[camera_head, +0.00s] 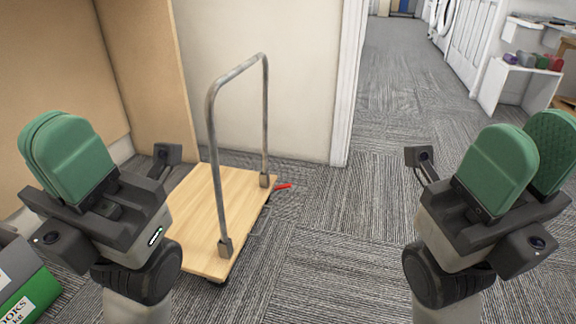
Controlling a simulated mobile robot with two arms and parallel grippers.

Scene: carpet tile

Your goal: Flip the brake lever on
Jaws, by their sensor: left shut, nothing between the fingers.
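A flatbed cart with a light wooden deck (205,222) and an upright grey metal handle (214,150) stands ahead, left of centre. A small red brake lever (283,186) sticks out at the deck's right side, near the far handle post. My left gripper (58,140) is raised at the left, its green fingers together and empty, well apart from the lever. My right gripper (528,140) is raised at the right, its green fingers spread with a gap between them and nothing held. My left arm hides part of the cart's left side.
Grey carpet (350,240) is clear to the right of the cart. A beige wall (270,60) stands behind it, with a white door frame (350,80) beside it. A green box (28,292) lies at the lower left. A white shelf unit (510,85) stands at the far right.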

